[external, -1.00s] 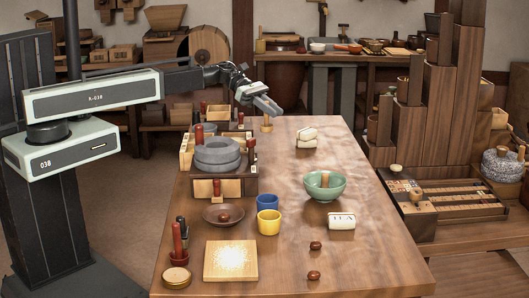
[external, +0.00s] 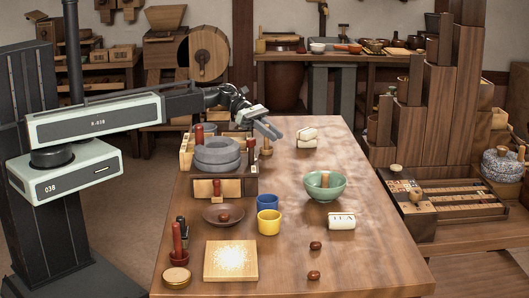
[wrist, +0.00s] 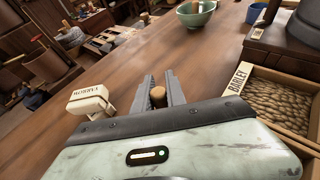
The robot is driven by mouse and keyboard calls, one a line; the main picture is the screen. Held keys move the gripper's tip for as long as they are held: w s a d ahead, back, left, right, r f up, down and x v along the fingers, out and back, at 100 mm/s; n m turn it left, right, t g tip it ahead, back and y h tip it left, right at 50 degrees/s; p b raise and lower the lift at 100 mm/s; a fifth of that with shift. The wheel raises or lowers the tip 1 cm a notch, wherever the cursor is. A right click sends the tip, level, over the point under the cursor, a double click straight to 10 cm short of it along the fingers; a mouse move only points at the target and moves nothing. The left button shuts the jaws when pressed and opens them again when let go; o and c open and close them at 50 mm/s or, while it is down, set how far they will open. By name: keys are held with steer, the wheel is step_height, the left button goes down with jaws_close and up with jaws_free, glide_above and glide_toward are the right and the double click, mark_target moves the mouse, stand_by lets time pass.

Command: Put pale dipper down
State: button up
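The grey stone quern (external: 217,156) on its wooden box stands close left. A barley tray (wrist: 275,105) lies right in the wrist view. Cream packets (external: 307,136) lie to the right. A green bowl (external: 325,192) stands nearer the camera. The table between is clear.

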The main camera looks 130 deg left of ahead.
steer(key=o, duration=0.4)
steer(key=shift+r, duration=0.2)
steer(key=p+v, duration=0.5)
steer(key=v, duration=0.7)
